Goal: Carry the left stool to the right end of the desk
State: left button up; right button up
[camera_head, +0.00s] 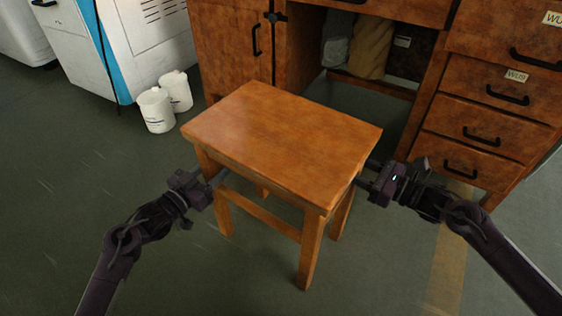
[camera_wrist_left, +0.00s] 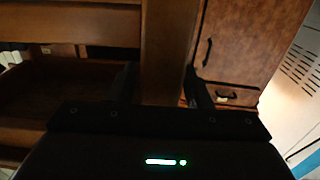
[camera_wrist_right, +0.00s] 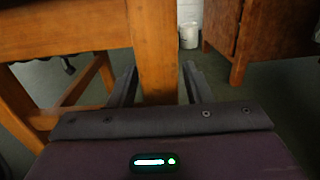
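A wooden stool (camera_head: 285,135) with a square orange-brown seat stands upright on the floor before the desk (camera_head: 470,105). It is the only stool in view. My left gripper (camera_head: 216,180) is at the stool's left leg, just below the seat. In the left wrist view the leg (camera_wrist_left: 166,60) is between the open fingers, with narrow gaps visible. My right gripper (camera_head: 366,174) is at the right leg, just below the seat. In the right wrist view this leg (camera_wrist_right: 155,55) stands between the open fingers, with a gap on its right side.
Two white buckets (camera_head: 156,110) stand on the floor left of the stool. A white and blue machine (camera_head: 140,40) is behind them. The desk has a cupboard at left, an open knee space holding sacks (camera_head: 371,48), and drawers at right. Floor at left is clear.

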pick_arm(q)
grip_shut()
pick_arm(e)
grip_shut()
dwell(0.8)
pick_arm(q)
jog(key=shift+w+r, duration=0.1)
jog(key=shift+r, duration=0.25)
pick_arm(e)
jog(key=shift+w+r, duration=0.15)
jog(key=shift+r, duration=0.25)
